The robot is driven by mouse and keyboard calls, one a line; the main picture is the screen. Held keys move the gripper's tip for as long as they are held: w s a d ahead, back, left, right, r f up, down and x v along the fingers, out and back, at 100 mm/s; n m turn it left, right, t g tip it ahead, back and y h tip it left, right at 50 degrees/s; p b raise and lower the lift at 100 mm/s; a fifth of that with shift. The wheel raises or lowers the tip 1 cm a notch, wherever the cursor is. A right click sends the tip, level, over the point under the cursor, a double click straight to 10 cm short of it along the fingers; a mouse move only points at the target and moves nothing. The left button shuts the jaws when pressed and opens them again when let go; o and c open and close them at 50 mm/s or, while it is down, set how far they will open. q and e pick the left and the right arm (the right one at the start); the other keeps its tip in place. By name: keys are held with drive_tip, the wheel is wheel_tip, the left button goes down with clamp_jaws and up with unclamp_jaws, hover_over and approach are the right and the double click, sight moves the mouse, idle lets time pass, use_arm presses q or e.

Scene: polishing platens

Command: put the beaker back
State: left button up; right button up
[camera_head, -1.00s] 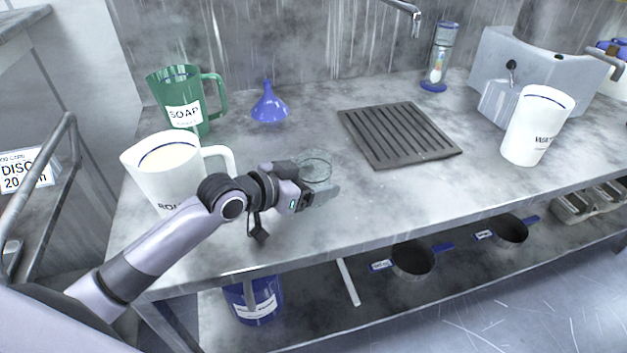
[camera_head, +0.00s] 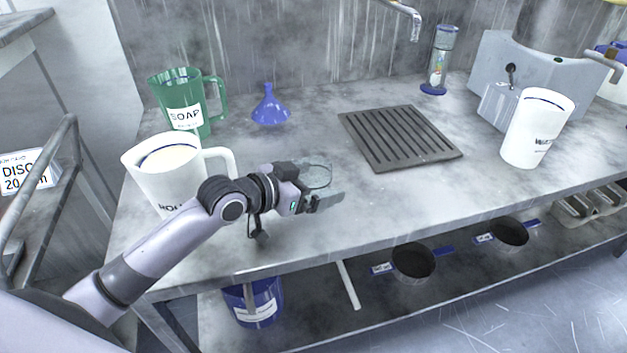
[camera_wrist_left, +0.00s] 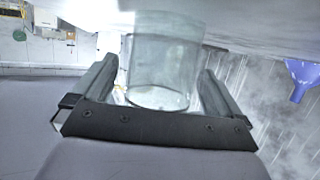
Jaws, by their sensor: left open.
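The clear glass beaker (camera_head: 318,172) stands on the grey bench top, to the right of the white jug. Its near part is partly hidden by my left gripper (camera_head: 326,190) in the head view. In the left wrist view the beaker (camera_wrist_left: 163,72) sits between the two fingers of my left gripper (camera_wrist_left: 160,85), one finger on each side. The jaws are open, and gaps seem to show between the fingers and the glass. My right gripper is not in view.
A white jug (camera_head: 150,186) and a green soap jug (camera_head: 187,116) stand at left, a blue funnel (camera_head: 269,108) behind. A dark ribbed drain mat (camera_head: 398,137) lies right of the beaker. Pans sit on the lower shelf.

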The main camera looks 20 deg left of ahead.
use_arm(q)
drive_tip(key=shift+s+f+g, duration=0.15)
drive_tip(key=shift+s+f, duration=0.05)
drive_tip(key=shift+f, duration=0.4)
drive_tip(key=shift+s+f+g, duration=0.15)
drive_tip(key=shift+f, duration=0.4)
drive_tip(key=v, duration=0.4)
drive_tip(key=r+v, duration=0.1)
drive_tip(key=v, duration=0.1)
drive_tip(key=shift+w+a+r, duration=0.1)
drive_tip(key=shift+w+r, duration=0.05)
drive_tip(key=shift+w, duration=0.05)
drive_tip(key=shift+s+a+r, duration=0.2)
drive_tip(key=shift+s+r, duration=0.2)
drive_tip(key=shift+r, duration=0.1)
drive_tip(key=shift+s, duration=0.1)
